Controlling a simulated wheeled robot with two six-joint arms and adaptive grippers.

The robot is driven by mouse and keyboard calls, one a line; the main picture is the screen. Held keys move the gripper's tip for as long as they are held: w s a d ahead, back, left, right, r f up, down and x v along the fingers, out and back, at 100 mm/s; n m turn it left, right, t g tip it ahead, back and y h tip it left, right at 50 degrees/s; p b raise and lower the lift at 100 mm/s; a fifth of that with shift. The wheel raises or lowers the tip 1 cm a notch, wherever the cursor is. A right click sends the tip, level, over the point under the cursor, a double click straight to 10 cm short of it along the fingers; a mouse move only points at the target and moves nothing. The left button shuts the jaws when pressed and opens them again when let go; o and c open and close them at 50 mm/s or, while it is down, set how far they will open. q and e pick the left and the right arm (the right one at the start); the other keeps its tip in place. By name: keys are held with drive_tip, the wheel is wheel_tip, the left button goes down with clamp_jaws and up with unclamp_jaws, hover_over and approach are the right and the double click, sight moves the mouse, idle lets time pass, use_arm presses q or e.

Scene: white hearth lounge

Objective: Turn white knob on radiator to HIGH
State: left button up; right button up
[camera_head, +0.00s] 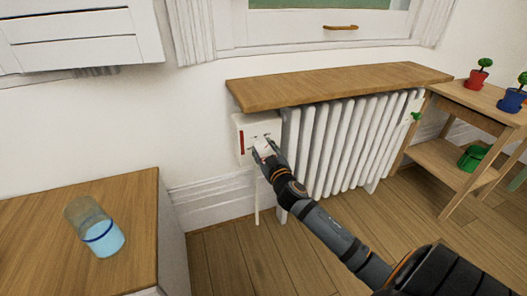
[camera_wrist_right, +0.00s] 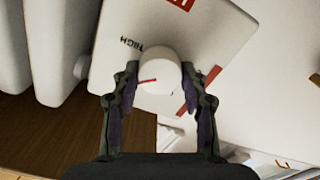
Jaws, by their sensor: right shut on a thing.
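The white radiator (camera_head: 350,135) stands under a wooden shelf, with a white control panel (camera_head: 241,125) at its left end. My right gripper (camera_head: 263,150) reaches the front of this panel. In the right wrist view, my right gripper (camera_wrist_right: 160,80) is shut on the round white knob (camera_wrist_right: 160,66), with one fingertip on each side. A red mark on the knob points left in that view. The word HIGH (camera_wrist_right: 131,45) is printed on the panel, up and left of the knob. My left gripper is out of view.
A wooden counter (camera_head: 60,215) with a glass of blue liquid (camera_head: 98,230) is at the lower left. A wooden stand (camera_head: 450,165) with a red pot (camera_head: 475,80), a blue pot (camera_head: 511,100) and a green item (camera_head: 472,158) is at the right. Floor shows between them.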

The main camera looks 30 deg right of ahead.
drive_tip(key=m+b, duration=0.1)
drive_tip(key=m, duration=0.4)
drive_tip(key=shift+d+f+m, duration=0.1)
drive_tip(key=shift+f+m, duration=0.05)
drive_tip(key=shift+m, duration=0.15)
drive_tip(key=m, duration=0.5)
drive_tip(key=shift+b, duration=0.4)
drive_tip(key=shift+m, duration=0.3)
drive_tip(key=o, duration=1.2)
drive_tip(key=shift+c, duration=0.2)
drive_tip(key=v, duration=1.2)
